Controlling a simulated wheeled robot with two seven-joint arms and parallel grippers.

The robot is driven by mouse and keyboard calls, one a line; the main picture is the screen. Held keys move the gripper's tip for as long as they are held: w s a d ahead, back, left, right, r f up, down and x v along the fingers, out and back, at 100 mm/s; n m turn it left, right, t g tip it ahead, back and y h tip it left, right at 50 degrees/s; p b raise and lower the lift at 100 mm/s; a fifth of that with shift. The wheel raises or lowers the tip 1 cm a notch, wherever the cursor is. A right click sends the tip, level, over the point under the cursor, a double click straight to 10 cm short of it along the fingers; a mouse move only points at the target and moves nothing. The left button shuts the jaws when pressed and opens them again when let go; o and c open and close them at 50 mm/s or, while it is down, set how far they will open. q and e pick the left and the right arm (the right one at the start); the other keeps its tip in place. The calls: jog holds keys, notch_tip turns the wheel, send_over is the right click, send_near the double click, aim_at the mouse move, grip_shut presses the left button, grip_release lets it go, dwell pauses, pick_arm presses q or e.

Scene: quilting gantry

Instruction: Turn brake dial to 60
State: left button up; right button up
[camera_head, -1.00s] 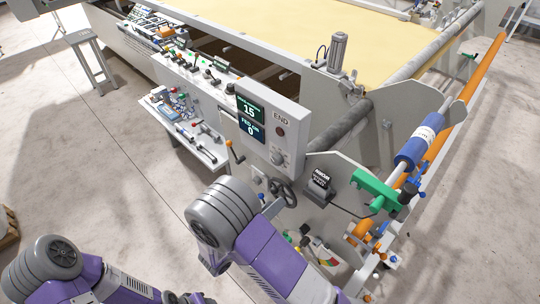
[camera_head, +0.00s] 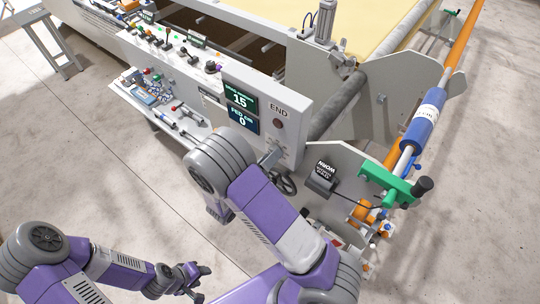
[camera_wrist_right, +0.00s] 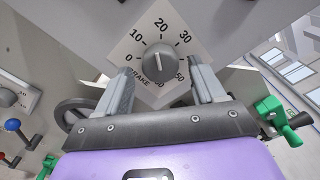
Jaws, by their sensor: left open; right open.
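The brake dial (camera_wrist_right: 159,58) is a grey round knob on a white diamond plate marked BRAKE. Its ridge points up, near the 20 or slightly left of it. The 0, 10, 20, 30 and 50 show; 40 seems hidden by a finger and 60 is not clearly readable. My right gripper (camera_wrist_right: 162,72) is open, with one finger on each side of the knob's lower part; contact cannot be told. In the head view it mostly covers the dial. The upper screen (camera_head: 240,98) reads 15. My left gripper (camera_head: 203,282) is open and empty at the bottom, away from the panel.
The lower screen (camera_head: 244,121) reads 0. A handwheel (camera_head: 286,183) sits below the panel, and a black box marked WORN (camera_head: 321,179) to its right. A green bracket (camera_head: 393,185) and blue roller (camera_head: 424,122) stand further right. A tool shelf (camera_head: 160,108) is at left.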

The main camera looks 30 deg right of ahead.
jog(key=shift+d, duration=0.3)
jog(key=shift+w, duration=0.1)
jog(key=c, duration=1.1)
jog(key=shift+o, duration=0.2)
